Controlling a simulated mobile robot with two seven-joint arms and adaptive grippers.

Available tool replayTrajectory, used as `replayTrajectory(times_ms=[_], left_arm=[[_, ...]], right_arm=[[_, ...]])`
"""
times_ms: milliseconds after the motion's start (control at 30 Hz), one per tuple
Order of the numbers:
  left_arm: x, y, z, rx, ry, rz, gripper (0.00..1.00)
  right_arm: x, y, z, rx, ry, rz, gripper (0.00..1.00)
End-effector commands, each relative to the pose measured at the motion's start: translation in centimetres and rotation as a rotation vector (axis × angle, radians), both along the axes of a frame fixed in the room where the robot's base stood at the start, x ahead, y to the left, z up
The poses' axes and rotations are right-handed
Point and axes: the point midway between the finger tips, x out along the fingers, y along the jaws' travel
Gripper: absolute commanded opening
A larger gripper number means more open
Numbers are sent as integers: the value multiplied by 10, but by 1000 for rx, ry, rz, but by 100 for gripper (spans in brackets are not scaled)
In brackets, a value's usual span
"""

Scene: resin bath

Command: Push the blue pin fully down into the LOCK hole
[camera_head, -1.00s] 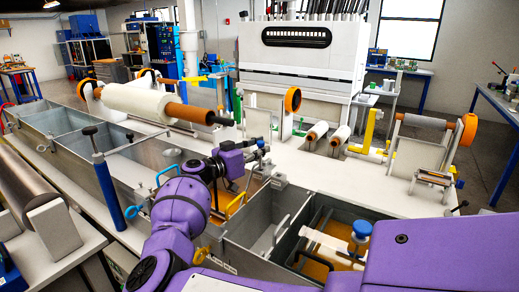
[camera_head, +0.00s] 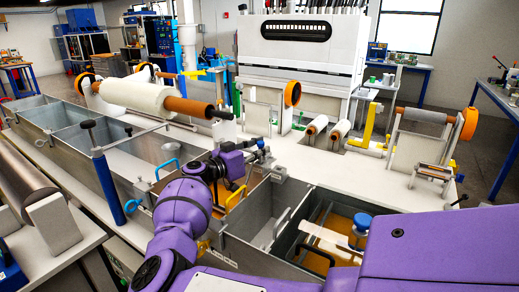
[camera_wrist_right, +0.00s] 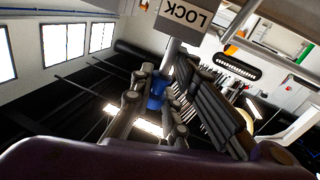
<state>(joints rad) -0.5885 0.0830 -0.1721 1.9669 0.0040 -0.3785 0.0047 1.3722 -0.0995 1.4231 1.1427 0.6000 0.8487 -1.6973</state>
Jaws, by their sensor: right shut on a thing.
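My right gripper (camera_head: 262,148) is at the end of the purple arm in the head view, above the middle of the white table. Its fingers (camera_wrist_right: 156,108) are shut on the blue pin (camera_wrist_right: 157,90) in the right wrist view. The LOCK hole itself is hidden, so I cannot tell how deep the pin sits. My left gripper is not in view.
A metal tank (camera_head: 250,236) with a blue-capped part (camera_head: 361,221) lies in front. A large white roll (camera_head: 137,95) is to the left, and small rollers (camera_head: 317,125) are to the right.

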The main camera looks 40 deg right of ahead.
Motion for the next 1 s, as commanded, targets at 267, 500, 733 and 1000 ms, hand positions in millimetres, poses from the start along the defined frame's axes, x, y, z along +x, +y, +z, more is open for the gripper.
replayTrajectory(times_ms=[267,500,733,1000], left_arm=[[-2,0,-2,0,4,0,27],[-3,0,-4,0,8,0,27],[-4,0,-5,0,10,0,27],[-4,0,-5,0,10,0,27]], right_arm=[[0,0,-7,0,1,0,0],[0,0,-13,0,1,0,0],[0,0,-17,2,2,0,29],[0,1,-20,5,3,2,36]])
